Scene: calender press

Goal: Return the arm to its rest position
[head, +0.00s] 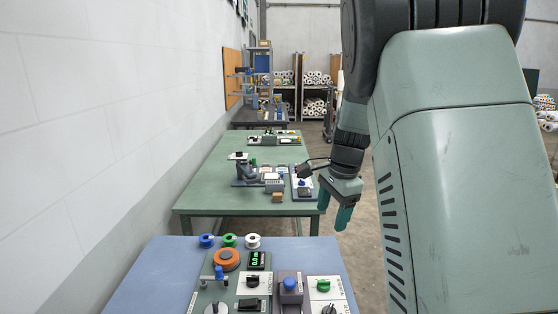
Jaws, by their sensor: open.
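My gripper (334,211) has teal fingers and hangs pointing down. It shows just right of the green table's near right corner in the head view. It looks open, with nothing between its fingers. My arm comes down from the top, and its large grey-green body fills the right side of the view.
A blue bench (160,270) in front carries an orange ring dial (226,259), spools, a green display (256,260) and knobs. A green table (215,190) behind holds small devices. A white wall (90,120) runs along the left. Shelves with rolls (316,78) stand far back.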

